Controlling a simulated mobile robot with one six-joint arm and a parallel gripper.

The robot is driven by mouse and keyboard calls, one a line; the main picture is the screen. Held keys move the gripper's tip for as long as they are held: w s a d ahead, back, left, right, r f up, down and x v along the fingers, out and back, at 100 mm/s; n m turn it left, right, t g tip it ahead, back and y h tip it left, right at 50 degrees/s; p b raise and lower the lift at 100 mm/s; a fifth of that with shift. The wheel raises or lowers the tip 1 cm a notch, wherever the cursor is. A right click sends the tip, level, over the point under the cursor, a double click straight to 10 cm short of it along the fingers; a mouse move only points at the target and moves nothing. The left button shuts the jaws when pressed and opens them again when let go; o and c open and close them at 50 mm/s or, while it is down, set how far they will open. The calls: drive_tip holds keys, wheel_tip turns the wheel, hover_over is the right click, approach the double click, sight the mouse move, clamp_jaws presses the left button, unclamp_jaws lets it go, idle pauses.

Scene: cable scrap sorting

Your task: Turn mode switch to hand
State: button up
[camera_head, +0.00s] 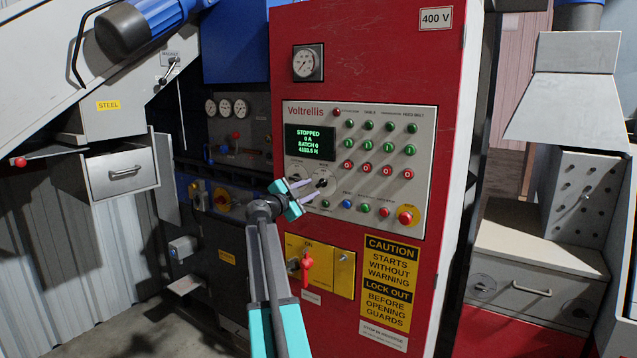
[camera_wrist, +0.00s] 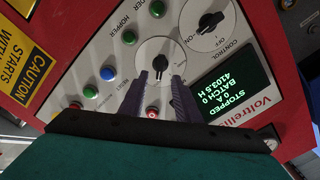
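The mode switch (camera_head: 322,181) appears to be the right one of two black rotary knobs on the grey Voltrellis panel. In the wrist view this knob (camera_wrist: 160,63) sits on a pale round dial, its lettering too small to read. My gripper (camera_head: 310,190) is in front of the panel, just lower left of the knob. In the wrist view my gripper (camera_wrist: 160,80) has two dark fingers apart, with the knob showing between and beyond their tips. I cannot tell whether they touch it. The other knob (camera_wrist: 211,20) is marked CONTROL, OFF and ON.
The display (camera_head: 310,142) reads STOPPED, 0 A, BATCH 0. Green and red buttons and a red-yellow stop button (camera_head: 406,216) lie right of the knobs. Below, a red isolator handle (camera_head: 306,262) sticks out from a yellow plate (camera_head: 341,272). A hopper (camera_head: 563,100) stands right of the cabinet.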

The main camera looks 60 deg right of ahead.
sight(320, 184)
drive_tip(key=shift+d+p, duration=1.2)
drive_tip(key=shift+d, duration=2.1)
clamp_jaws()
drive_tip(key=shift+a, duration=0.1)
